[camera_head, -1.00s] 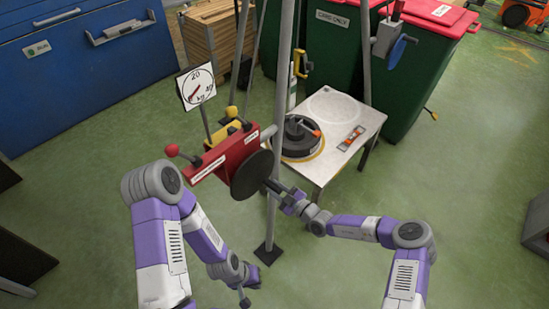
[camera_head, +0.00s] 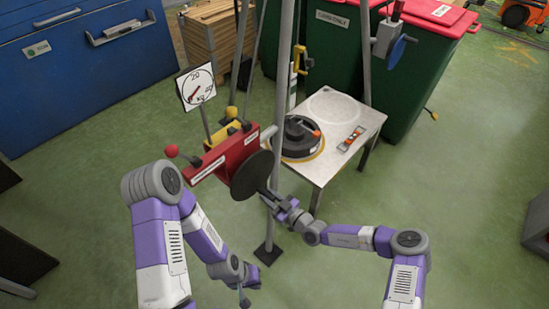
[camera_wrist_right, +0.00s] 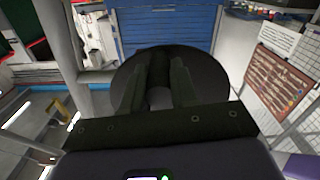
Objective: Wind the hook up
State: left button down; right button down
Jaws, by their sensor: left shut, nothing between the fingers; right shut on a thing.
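A red winch box (camera_head: 225,158) with a black disc (camera_head: 250,174) on its near side stands left of the pole. My right gripper (camera_head: 268,197) is at the disc's lower right edge. In the right wrist view the disc (camera_wrist_right: 212,78) fills the space behind my fingers, and my right gripper (camera_wrist_right: 159,88) is shut on a dark round handle (camera_wrist_right: 159,99) in front of it. My left gripper (camera_head: 244,299) is low in the head view, shut and empty, apart from the winch. I cannot make out the hook.
A dial gauge (camera_head: 196,87) stands above the winch. A metal pole (camera_head: 283,80) rises right beside the disc. A white table (camera_head: 325,170) with a black round part (camera_head: 301,137) stands behind my right gripper. Green floor is open at the lower right.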

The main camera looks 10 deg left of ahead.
jog(key=shift+s+a+f+m, duration=0.2)
jog(key=shift+s+a+m, duration=0.5)
jog(key=shift+s+m, duration=0.35)
jog(key=shift+w, duration=0.1)
jog(key=shift+s+a+r+m+p, duration=0.25)
jog(key=shift+s+a+m, duration=0.25)
jog(key=shift+m, duration=0.45)
jog(key=shift+s+a+r+m+p, duration=0.1)
jog(key=shift+s+a+m+p, duration=0.2)
jog(key=shift+s+m, duration=0.45)
jog(key=shift+w, duration=0.15)
jog(key=c, duration=0.7)
grip_release()
jog(key=shift+w, duration=0.1)
jog(key=shift+d, duration=0.1)
jog(key=shift+r, duration=0.1)
